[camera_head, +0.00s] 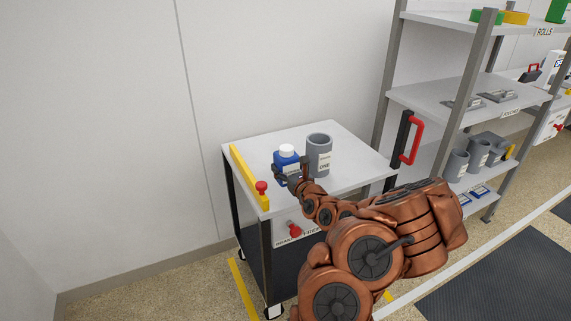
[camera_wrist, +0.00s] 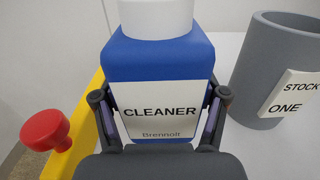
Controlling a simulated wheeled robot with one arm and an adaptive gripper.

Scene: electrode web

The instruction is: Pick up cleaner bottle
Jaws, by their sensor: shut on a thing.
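The cleaner bottle (camera_head: 286,158) is blue with a white cap and stands upright on the top of a wheeled cart (camera_head: 345,177). In the wrist view the bottle (camera_wrist: 157,60) fills the middle, with its white label reading CLEANER facing me. My gripper (camera_wrist: 160,115) has a finger on each side of the bottle, at label height, and is shut on it. In the head view my gripper (camera_head: 290,175) reaches the bottle from the right front. The bottle's base is hidden by the gripper, so I cannot tell whether it touches the cart top.
A grey cup (camera_head: 319,152) labelled ONE stands close to the right of the bottle. A yellow bar (camera_head: 246,175) with a red knob (camera_head: 262,187) lines the cart's left edge. A red handle (camera_head: 412,140) and a shelf rack (camera_head: 440,95) stand at the right.

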